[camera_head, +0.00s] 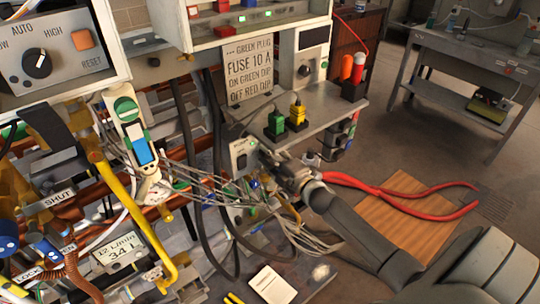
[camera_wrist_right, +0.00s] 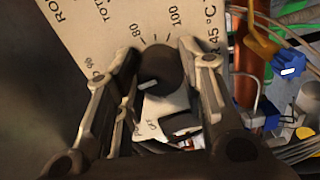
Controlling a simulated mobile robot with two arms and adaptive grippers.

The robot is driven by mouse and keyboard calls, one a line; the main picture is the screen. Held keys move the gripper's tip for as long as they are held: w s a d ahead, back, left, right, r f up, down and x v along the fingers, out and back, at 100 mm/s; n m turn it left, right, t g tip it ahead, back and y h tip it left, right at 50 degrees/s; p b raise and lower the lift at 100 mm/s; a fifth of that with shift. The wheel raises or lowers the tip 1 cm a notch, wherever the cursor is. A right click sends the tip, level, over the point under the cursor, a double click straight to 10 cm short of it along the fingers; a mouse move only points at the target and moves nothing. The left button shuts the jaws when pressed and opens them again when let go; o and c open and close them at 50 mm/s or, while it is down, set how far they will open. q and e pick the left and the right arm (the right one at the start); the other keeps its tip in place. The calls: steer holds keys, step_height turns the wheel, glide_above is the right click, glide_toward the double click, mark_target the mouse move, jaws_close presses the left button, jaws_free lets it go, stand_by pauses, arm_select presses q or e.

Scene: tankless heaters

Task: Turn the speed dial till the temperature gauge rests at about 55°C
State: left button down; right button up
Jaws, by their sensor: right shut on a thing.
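The dial in my grip is a dark round knob (camera_wrist_right: 160,66) with a short white pointer line, in the right wrist view. A beige plate (camera_wrist_right: 85,28) beside it carries printed marks, among them 80, 100 and "45 °C". My right gripper (camera_wrist_right: 158,80) has its two fingers closed on either side of the knob. In the head view the right gripper (camera_head: 283,172) is among cables at the middle, and the dial is hidden there. My left gripper is not in view.
Many thin cables (camera_head: 215,188) run close around my right gripper. A grey shelf (camera_head: 325,120) with green and yellow plugs stands above it. A red-handled tool (camera_head: 400,190) lies at the right. Another knob (camera_head: 37,64) is on the upper-left panel.

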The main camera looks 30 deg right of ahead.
steer(key=o, duration=1)
steer(key=shift+o, duration=0.2)
steer(key=shift+s, duration=0.15)
steer(key=s, duration=1.1)
steer(key=shift+s+d, duration=0.4)
steer(key=shift+d, duration=0.05)
steer(key=s+a+f+m+g+h, duration=0.1)
steer(key=s+f+m+g, duration=0.25)
steer(key=f, duration=0.75)
steer(key=s+f+m+g+h, duration=0.1)
steer(key=s+f+m+g, duration=0.3)
steer(key=f, duration=0.7)
steer(key=s+a+f+m+g+h, duration=0.15)
steer(key=s+f, duration=0.35)
steer(key=f, duration=0.6)
steer(key=s+a+f+m+g, duration=0.2)
steer(key=s+a+f, duration=0.2)
steer(key=s, duration=0.5)
steer(key=s+a+f+m+g+y, duration=0.1)
steer(key=s+a+f+m+g, duration=0.1)
steer(key=s+f, duration=0.6)
steer(key=s+a+f+m+g+y, duration=0.1)
steer(key=s+a+f+g, duration=0.3)
steer(key=s, duration=0.7)
step_height(320, 180, down, 2)
steer(key=shift+s+a+m+p, duration=0.25)
steer(key=shift+a+m+p, duration=0.3)
steer(key=shift+a, duration=0.7)
